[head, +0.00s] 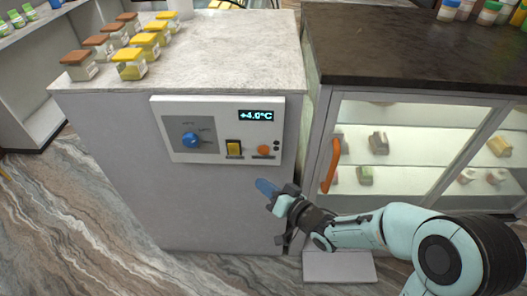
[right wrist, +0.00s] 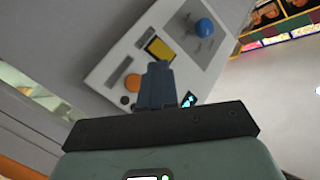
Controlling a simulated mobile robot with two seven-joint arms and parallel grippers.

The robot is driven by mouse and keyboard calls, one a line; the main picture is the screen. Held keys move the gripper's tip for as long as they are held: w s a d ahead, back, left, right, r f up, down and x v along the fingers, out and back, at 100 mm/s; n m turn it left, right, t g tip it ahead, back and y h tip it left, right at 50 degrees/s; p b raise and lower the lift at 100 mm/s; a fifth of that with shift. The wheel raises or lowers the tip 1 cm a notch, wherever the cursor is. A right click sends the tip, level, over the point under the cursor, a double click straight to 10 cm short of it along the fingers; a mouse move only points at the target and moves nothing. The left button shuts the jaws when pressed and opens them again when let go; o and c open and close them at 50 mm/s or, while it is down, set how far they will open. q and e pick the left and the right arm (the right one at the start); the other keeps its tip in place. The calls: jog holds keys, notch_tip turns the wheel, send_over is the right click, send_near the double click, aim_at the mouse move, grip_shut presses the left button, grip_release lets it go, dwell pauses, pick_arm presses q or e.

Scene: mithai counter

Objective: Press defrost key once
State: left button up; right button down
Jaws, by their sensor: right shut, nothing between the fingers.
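A white control panel (head: 218,154) is on the front of the grey cabinet. It carries a blue knob (head: 190,140), a yellow rocker switch (head: 233,148), an orange round button (head: 264,151) and a display (head: 256,116) reading +4.0°C. No label reading defrost is legible. My right gripper (head: 266,187) is shut and empty, below the orange button and apart from the panel. In the right wrist view, the shut fingers (right wrist: 155,80) point toward the panel, between the yellow switch (right wrist: 159,48) and the orange button (right wrist: 132,82). The display is partly hidden there. My left gripper is not in view.
Several yellow-lidded and brown-lidded boxes (head: 128,64) stand on the cabinet's pale top (head: 225,50). A glass display case with an orange handle (head: 331,166) stands at the right, close to my right arm.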

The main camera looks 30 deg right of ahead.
aim_at(264, 151)
jog(key=w+d+p, duration=0.1)
jog(key=w+d, duration=0.3)
jog(key=w, duration=0.3)
jog(key=shift+d+p, duration=0.25)
jog(key=shift+p, duration=0.1)
jog(key=shift+w, duration=0.1)
jog(key=shift+w, duration=0.15)
dwell(1.6)
jog(key=shift+w+d, duration=0.2)
jog(key=shift+w, duration=0.05)
jog(key=shift+w+d+p, duration=0.2)
jog(key=shift+w+p, duration=0.1)
jog(key=shift+p, duration=0.05)
dwell(0.7)
jog(key=shift+s+a+b, duration=0.3)
jog(key=shift+s+a, duration=0.1)
jog(key=shift+s, duration=0.3)
